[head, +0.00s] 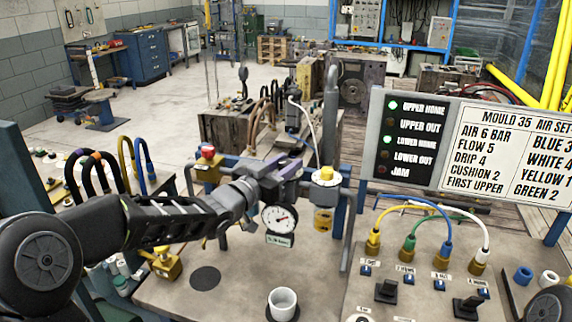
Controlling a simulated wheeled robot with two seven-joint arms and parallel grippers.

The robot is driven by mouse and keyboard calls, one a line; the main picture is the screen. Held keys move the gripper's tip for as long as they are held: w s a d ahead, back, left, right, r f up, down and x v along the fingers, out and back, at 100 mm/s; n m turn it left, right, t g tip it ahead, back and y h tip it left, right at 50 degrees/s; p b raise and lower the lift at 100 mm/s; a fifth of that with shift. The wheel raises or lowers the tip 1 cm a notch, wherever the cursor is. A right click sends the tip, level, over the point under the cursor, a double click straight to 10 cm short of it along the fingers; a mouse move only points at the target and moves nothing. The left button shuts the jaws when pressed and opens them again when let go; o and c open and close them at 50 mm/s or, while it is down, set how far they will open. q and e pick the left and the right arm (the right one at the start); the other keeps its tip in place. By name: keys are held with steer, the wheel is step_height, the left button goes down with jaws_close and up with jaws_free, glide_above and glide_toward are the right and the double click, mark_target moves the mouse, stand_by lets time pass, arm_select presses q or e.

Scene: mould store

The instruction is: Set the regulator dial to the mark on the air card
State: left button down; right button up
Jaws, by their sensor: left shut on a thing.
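The air card (510,150) is a white board at the right; it reads AIR 6 BAR, FLOW 5, DRIP 4, CUSHION 2. My left gripper (284,177) is at the air unit in the middle, just above a round white gauge (280,218). It is shut on what appears to be the regulator dial, which the gripper hides. The gauge has a needle, but its numbers are too small to read. My right gripper is out of view.
A lamp panel (408,140) stands beside the card, with green lamps lit at UPPER HOME and LOWER HOME. Yellow, green, blue and white hoses (412,222) plug into the panel below. A white cup (283,303) stands at the front. A red knob (207,152) is left of the gripper.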

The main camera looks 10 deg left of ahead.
arm_select(q)
steer(key=shift+r+m+h+p, duration=0.1)
steer(key=shift+m+h+p, duration=0.25)
steer(key=shift+p, duration=0.3)
steer(key=c, duration=1)
jaws_free()
steer(key=b+v, duration=0.1)
steer(key=v, duration=0.7)
steer(key=shift+w, duration=0.1)
